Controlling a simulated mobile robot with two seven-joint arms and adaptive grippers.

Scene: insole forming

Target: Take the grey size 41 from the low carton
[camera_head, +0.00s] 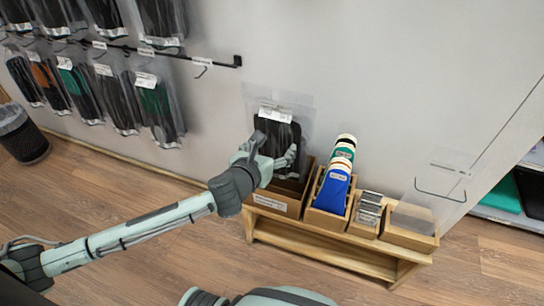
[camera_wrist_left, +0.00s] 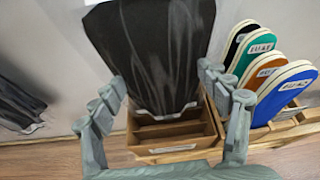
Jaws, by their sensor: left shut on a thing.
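My left gripper (camera_head: 279,155) is shut on a dark grey insole pack (camera_head: 277,133) in a clear bag with a white label at its top. The label is too small to read. The pack is upright, above the low brown carton (camera_head: 272,203) at the left end of the wooden bench. In the left wrist view the dark pack (camera_wrist_left: 155,50) stands between the fingers of my left gripper (camera_wrist_left: 168,105). The carton (camera_wrist_left: 175,149) below it shows bare compartments, partly hidden by the pack. My right gripper is not in view.
Beside the carton stand a wooden box of coloured insoles (camera_head: 333,190), a small box (camera_head: 368,212) and a tray with a clear sheet (camera_head: 411,220), all on the bench (camera_head: 330,252). Packs hang on wall hooks (camera_head: 155,105) at left. A bin (camera_head: 22,138) stands far left.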

